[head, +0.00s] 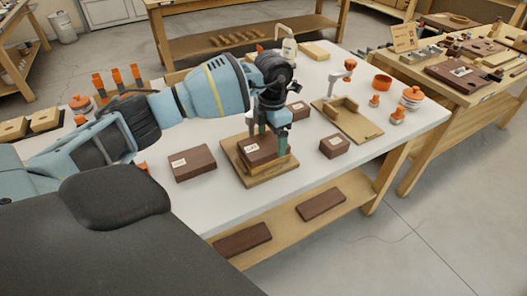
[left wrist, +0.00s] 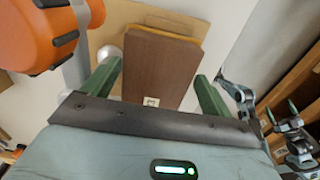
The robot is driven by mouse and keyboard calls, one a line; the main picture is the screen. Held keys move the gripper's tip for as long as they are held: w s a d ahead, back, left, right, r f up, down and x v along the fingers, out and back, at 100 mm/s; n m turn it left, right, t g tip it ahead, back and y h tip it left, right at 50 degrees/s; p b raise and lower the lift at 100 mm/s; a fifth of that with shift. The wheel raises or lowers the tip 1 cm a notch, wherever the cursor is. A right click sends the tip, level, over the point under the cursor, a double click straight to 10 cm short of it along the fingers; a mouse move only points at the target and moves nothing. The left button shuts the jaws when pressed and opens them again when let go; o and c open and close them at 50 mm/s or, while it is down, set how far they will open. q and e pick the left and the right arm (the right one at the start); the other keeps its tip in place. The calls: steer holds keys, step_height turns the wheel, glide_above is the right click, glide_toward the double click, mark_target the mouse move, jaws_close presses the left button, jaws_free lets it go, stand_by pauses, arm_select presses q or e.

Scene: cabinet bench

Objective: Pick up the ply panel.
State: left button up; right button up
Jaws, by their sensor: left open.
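My left gripper (head: 271,145) is over a small stack on the white bench. Its green fingers stand apart on either side of a dark brown labelled block (head: 257,150). In the left wrist view the open fingers (left wrist: 157,76) straddle that block (left wrist: 160,70), with gaps visible beside it. A yellowish layer (head: 281,168) shows under the block, and a light wooden board (head: 256,180) lies under both. I cannot tell which flat piece is the ply panel, as the labels are unreadable. A jointed gripper-like part, perhaps my right gripper (left wrist: 282,112), shows at the right of the wrist view.
Brown blocks lie left (head: 192,163) and right (head: 334,146) of the stack. A wooden fixture (head: 350,122) stands farther right, beside orange knobs (head: 397,116). An orange rounded object (left wrist: 40,32) is close in the wrist view.

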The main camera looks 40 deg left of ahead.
mark_target(271, 141)
arm_select(q)
steer(key=shift+a+f, duration=0.1)
steer(key=shift+f, duration=1.9)
steer(key=shift+c, duration=0.3)
steer(key=c, duration=0.7)
steer(key=shift+r, duration=0.2)
steer(key=shift+r, duration=1.55)
steer(key=s+d, duration=0.2)
steer(key=s, duration=0.2)
steer(key=s+d+r, duration=0.1)
steer(key=s+d, duration=0.2)
steer(key=s, duration=0.2)
steer(key=s+d, duration=0.3)
steer(key=s, duration=0.1)
steer(key=shift+s+d+r, duration=0.25)
steer(key=shift+s+r, duration=0.05)
